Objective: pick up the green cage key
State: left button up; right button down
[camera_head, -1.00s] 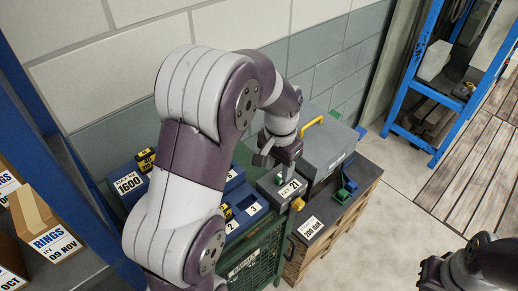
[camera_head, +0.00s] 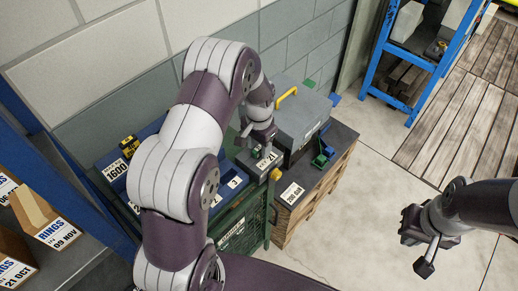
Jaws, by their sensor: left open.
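A small green piece (camera_head: 256,152), perhaps the green cage key, shows at the grey block labelled 21 (camera_head: 268,162). My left gripper (camera_head: 256,140) is open just above this block, pointing down. Its fingers partly cover the green piece, so I cannot tell its full shape or whether they touch it. Nothing is seen held in it. My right gripper (camera_head: 418,254) hangs over the bare floor at the right, its fingers apart and empty.
A grey case with a yellow handle (camera_head: 296,122) stands behind the block. Green and blue pieces (camera_head: 322,156) lie to the right on the dark top. Blue boxes (camera_head: 114,168) stand left, partly behind my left arm. A green mesh cage (camera_head: 236,226) is below.

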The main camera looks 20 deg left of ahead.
aim_at(259, 147)
pick_arm(q)
jog(key=shift+a, duration=0.1)
jog(key=shift+c, duration=1.2)
grip_shut()
jog(key=shift+w+r+b, duration=0.1)
jog(key=shift+r+b, duration=0.35)
jog(key=shift+r, duration=0.05)
notch_tip(259, 147, up, 3)
jog(key=shift+f+b, duration=0.1)
jog(key=shift+b, duration=0.55)
jog(key=w+d+r+p, duration=0.1)
jog(key=w+d+r, duration=0.1)
jog(key=d, duration=0.3)
jog(key=w+d+r+p, duration=0.1)
jog(key=w+d+r, duration=0.1)
jog(key=d+r, duration=0.3)
jog(key=shift+w+d+r, duration=0.15)
jog(key=shift+w+d, duration=0.15)
jog(key=shift+d, duration=0.05)
